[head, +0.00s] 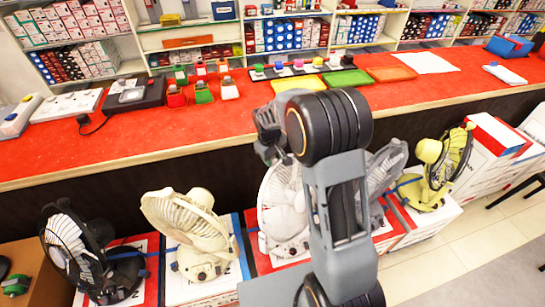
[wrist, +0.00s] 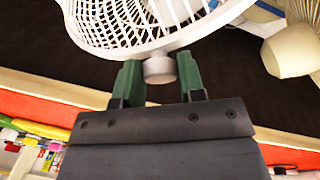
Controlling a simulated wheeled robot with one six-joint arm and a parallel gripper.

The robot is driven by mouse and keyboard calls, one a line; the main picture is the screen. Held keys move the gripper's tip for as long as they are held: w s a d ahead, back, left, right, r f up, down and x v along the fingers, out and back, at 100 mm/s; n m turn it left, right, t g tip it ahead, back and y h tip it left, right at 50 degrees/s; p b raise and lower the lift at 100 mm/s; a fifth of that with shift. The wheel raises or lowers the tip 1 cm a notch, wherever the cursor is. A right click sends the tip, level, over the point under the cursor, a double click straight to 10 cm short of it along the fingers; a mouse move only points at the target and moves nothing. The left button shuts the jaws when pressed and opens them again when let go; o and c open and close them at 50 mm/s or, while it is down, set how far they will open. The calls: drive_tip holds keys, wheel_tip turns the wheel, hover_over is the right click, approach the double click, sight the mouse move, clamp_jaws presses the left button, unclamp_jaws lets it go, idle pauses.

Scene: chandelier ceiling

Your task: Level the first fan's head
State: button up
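Several desk fans stand in a row on boxes; none is marked as the first. In the head view there is a black fan (head: 70,250), a cream fan (head: 190,225), a white fan (head: 283,215), a grey fan (head: 383,170) and a yellow-green fan (head: 440,160). The white fan is partly behind my arm. In the wrist view a white fan cage (wrist: 130,25) fills the top, with a short pale round knob (wrist: 159,70) at its edge. My gripper (wrist: 159,60) has one green finger on each side of this knob. Whether both fingers press on it is unclear. The fingertips are hidden in the head view.
A long red counter (head: 300,125) runs behind the fans, with trays, coloured blocks and devices on it. Stocked shelves (head: 290,35) stand beyond. Neighbouring fans stand close on both sides of the white one.

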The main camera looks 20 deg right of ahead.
clamp_jaws()
drive_tip(key=s+d+b, duration=0.1)
drive_tip(key=s, duration=0.1)
drive_tip(key=s+d+r+t+y, duration=0.1)
drive_tip(key=s+d, duration=0.1)
drive_tip(key=s+d+t+b, duration=0.1)
drive_tip(key=s+d, duration=0.1)
drive_tip(key=shift+s+d+r+b, duration=0.25)
drive_tip(key=shift+s+r+b, duration=0.05)
drive_tip(key=shift+r+b, duration=0.1)
drive_tip(key=shift+s+d, duration=0.15)
drive_tip(key=shift+s, duration=0.1)
drive_tip(key=shift+o, duration=0.3)
unclamp_jaws()
drive_tip(key=shift+o, duration=0.6)
drive_tip(key=shift+s+d, duration=0.1)
drive_tip(key=shift+d, duration=0.1)
drive_tip(key=o, duration=0.3)
drive_tip(key=shift+a, duration=0.15)
drive_tip(key=shift+r, duration=0.1)
